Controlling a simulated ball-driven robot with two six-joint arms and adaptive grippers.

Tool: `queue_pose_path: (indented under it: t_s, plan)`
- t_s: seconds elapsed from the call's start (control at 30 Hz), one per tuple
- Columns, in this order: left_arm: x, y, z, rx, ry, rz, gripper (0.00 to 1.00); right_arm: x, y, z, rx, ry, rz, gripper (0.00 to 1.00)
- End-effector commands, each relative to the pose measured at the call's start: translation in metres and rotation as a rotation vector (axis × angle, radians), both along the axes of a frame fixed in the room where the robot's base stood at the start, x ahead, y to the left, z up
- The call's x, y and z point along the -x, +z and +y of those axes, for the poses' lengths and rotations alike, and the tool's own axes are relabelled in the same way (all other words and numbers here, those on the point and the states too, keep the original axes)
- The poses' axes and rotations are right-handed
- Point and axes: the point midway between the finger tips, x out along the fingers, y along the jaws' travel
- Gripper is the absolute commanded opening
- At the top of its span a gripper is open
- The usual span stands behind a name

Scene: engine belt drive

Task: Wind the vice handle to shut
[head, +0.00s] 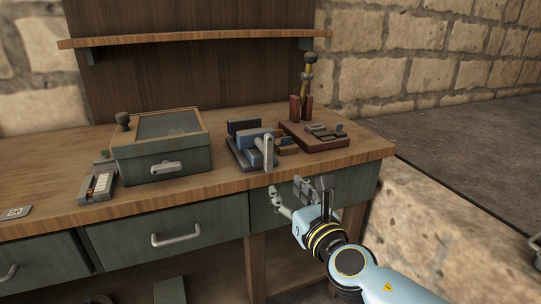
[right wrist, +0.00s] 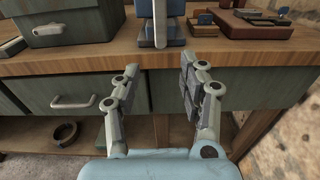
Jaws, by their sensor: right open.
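The vice (head: 251,142) is blue and dark grey and stands near the front edge of the workbench. Its pale grey handle (head: 268,151) sticks up at the front of the vice. In the right wrist view the handle (right wrist: 160,22) shows at the top centre, ahead of the fingers. My right gripper (head: 299,188) is open and empty, in front of the bench and below its top, apart from the handle. The open fingers also show in the right wrist view (right wrist: 158,84). My left gripper is in neither view.
A green box (head: 163,161) with a lidded top stands left of the vice. A reddish-brown board (head: 319,144) with posts and small parts lies to its right. The bench front edge (head: 222,188) and drawers (head: 168,225) lie close to my right gripper. A shelf (head: 195,37) hangs above.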

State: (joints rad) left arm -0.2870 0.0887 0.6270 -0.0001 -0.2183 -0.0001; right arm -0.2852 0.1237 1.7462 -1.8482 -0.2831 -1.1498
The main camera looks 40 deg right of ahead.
Motion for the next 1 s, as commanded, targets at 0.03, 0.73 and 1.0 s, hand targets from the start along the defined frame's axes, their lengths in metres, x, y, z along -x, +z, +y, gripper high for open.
queue_pose_path:
  t_s: [0.03,0.73,1.0]
  plan:
    - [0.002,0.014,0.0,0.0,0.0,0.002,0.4,-0.002,0.024,0.001,0.006,0.004,-0.02,0.42]
    - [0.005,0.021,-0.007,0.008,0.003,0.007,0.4,-0.095,0.026,-0.022,-0.002,0.003,-0.021,0.42]
    - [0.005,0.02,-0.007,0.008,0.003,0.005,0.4,-0.108,0.026,-0.025,-0.002,0.004,-0.018,0.42]
